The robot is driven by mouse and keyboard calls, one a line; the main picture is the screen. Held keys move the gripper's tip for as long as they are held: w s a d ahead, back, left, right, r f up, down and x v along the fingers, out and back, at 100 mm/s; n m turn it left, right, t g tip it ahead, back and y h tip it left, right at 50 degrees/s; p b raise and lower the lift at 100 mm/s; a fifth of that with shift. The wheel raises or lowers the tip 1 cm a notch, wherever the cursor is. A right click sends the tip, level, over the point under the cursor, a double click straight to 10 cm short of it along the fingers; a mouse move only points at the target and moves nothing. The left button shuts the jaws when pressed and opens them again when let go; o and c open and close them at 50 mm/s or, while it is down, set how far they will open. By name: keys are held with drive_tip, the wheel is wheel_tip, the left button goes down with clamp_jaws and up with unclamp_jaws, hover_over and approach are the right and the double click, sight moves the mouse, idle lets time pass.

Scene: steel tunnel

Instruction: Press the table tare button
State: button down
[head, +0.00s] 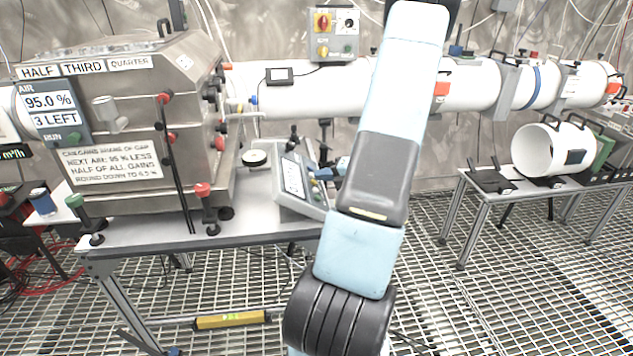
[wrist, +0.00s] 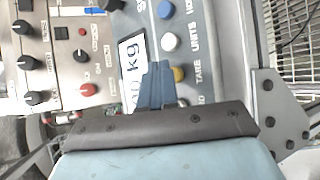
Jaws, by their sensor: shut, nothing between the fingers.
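A grey scale unit (head: 300,186) sits on the table (head: 240,225), beside the big steel box. In the wrist view its display (wrist: 132,58) reads "kg", with a column of round buttons alongside. The yellow button (wrist: 179,74) sits beside a label that looks like TARE. A white button (wrist: 169,41) is by UNITS and a blue button (wrist: 164,9) by HOLD. My gripper (wrist: 157,68) is shut and empty, its blue fingertips between the display and the yellow button. I cannot tell whether they touch the panel. In the head view my arm partly hides the gripper.
The steel box (head: 115,120) with red and green knobs fills the table's left part. A panel with black knobs (wrist: 30,62) and a red knob (wrist: 88,89) lies left of the display. A right-hand table (head: 478,185) holds a white cylinder (head: 540,150).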

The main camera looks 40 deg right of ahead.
drive_tip(key=shift+r, duration=0.1)
drive_tip(key=shift+s+d+r, duration=0.3)
drive_tip(key=shift+d+r, duration=0.2)
drive_tip(key=shift+r, duration=0.3)
drive_tip(key=shift+s+d+r, duration=0.3)
drive_tip(key=shift+d+r, duration=0.15)
drive_tip(key=shift+r, duration=0.3)
drive_tip(key=shift+s+d+r, duration=0.3)
drive_tip(key=shift+d+r, duration=0.2)
drive_tip(key=shift+r, duration=0.3)
drive_tip(key=shift+w, duration=0.1)
drive_tip(key=s+a+r+n+g+y, duration=0.1)
drive_tip(key=a+r+n+g, duration=0.5)
drive_tip(key=a+n, duration=0.65)
drive_tip(key=s+a+r+n+g+y, duration=0.1)
drive_tip(key=a+r+n+g, duration=0.2)
drive_tip(key=a+r+n, duration=0.7)
drive_tip(key=s+a+r+n+h, duration=0.3)
drive_tip(key=s+a+n, duration=0.4)
drive_tip(key=n, duration=0.5)
drive_tip(key=s+a+r+n+t+h, duration=0.1)
drive_tip(key=s+a+r+n+h, duration=0.2)
drive_tip(key=n, duration=0.9)
drive_tip(key=shift+s+a+r+h, duration=0.4)
drive_tip(key=shift+s+a, duration=1.5)
drive_tip(key=shift+s, duration=0.4)
